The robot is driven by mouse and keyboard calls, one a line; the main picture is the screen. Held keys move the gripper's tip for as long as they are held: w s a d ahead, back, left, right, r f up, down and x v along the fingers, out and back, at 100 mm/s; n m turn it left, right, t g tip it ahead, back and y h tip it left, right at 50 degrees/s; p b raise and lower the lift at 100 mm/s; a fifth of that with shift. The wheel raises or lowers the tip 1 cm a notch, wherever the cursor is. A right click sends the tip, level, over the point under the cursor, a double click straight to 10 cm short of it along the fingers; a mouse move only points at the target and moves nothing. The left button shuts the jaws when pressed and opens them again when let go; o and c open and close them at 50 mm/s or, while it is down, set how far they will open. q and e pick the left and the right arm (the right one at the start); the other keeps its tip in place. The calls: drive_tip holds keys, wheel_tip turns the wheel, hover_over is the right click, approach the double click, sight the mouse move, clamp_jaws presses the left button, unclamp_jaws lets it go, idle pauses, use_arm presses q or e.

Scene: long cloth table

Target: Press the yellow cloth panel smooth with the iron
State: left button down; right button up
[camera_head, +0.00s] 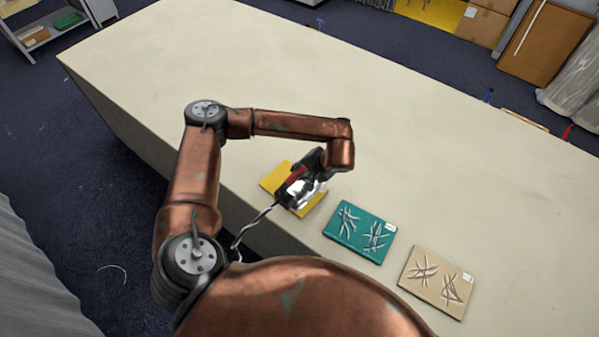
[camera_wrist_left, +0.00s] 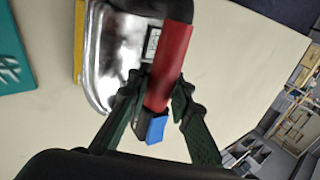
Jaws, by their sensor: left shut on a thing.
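The yellow cloth panel (camera_head: 270,181) lies near the table's front edge, mostly covered by the iron and my gripper. No wrinkle marks show on its visible parts. The iron (camera_head: 318,188) has a silver body and a red handle, with a twisted cord running toward my arm. My left gripper (camera_head: 297,182) is shut on the iron's handle, above the panel. In the left wrist view my gripper's fingers (camera_wrist_left: 160,86) close around the red handle of the iron (camera_wrist_left: 118,50). A strip of yellow panel (camera_wrist_left: 78,45) shows beside the silver base. Whether the base touches the cloth is unclear. My right gripper is out of view.
A teal panel (camera_head: 347,240) and a beige panel (camera_head: 417,284), both with wrinkle marks, lie to the right along the front edge. The long table (camera_head: 200,50) is bare behind them. Brown boxes (camera_head: 481,22) stand beyond the table.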

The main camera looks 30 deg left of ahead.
use_arm(q)
drive_tip(key=shift+w+r, duration=0.1)
drive_tip(key=shift+r, duration=0.15)
drive_tip(key=shift+r+p, duration=1.45)
drive_tip(key=shift+r, duration=1.5)
drive_tip(key=shift+f, duration=0.1)
